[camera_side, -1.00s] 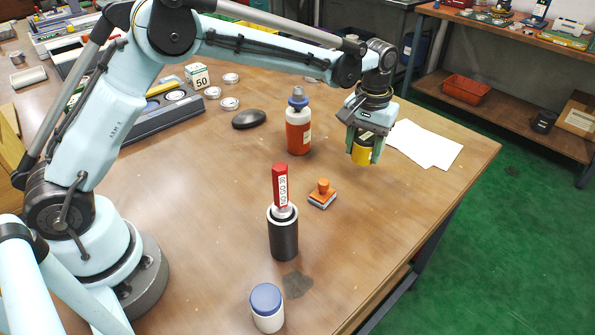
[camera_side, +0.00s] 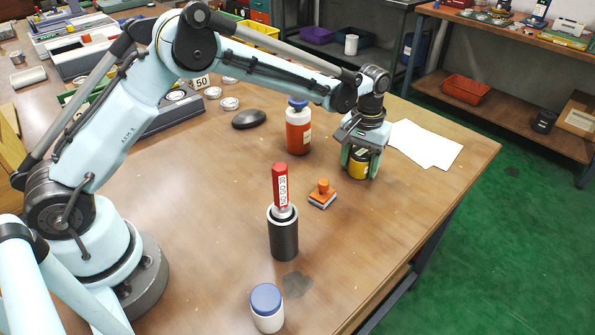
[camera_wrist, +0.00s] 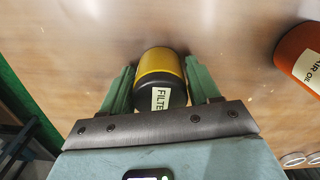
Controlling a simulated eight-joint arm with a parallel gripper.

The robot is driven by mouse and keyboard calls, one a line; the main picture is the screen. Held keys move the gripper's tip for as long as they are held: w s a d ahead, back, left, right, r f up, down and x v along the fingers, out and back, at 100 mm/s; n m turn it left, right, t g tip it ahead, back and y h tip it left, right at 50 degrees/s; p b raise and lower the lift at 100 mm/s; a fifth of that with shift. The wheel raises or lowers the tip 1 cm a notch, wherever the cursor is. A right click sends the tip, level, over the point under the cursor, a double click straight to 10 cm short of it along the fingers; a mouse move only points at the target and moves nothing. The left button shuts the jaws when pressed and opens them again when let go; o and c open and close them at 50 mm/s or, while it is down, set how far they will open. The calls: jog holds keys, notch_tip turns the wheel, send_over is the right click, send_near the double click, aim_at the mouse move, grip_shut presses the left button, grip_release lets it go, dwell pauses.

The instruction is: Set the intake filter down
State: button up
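The intake filter (camera_side: 358,167) is a short cylinder with a yellow part and a black part with a "FILTE…" label. In the side view it is upright, at or just above the table near the right edge; I cannot tell whether its base touches. My gripper (camera_side: 360,165) points down with a green finger on each side of the filter, shut on it. In the wrist view the filter (camera_wrist: 160,78) sits between both fingers, its label partly cut off by the gripper body.
An orange bottle (camera_side: 298,133) stands left of the filter. A stamp (camera_side: 322,195) and a black cylinder (camera_side: 283,236) with a red-handled gauge are nearer the camera. White papers (camera_side: 425,143) lie behind right. Bare table (camera_side: 410,200) lies in front.

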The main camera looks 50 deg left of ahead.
aim_at(360, 152)
jog(key=shift+o, duration=1.1)
jog(key=shift+r, duration=0.15)
notch_tip(360, 152, up, 12)
jog(key=shift+f, duration=0.2)
jog(key=s+a+r+m+t, duration=0.2)
jog(key=s+a+r+t, duration=0.35)
jog(key=s, duration=0.55)
jog(key=s+a+f+t, duration=0.1)
jog(key=s+a+f, duration=0.1)
jog(key=s, duration=0.3)
jog(key=s+a+f+m, duration=0.1)
jog(key=s+a+f, duration=0.1)
jog(key=s, duration=0.4)
jog(key=shift+t, duration=0.35)
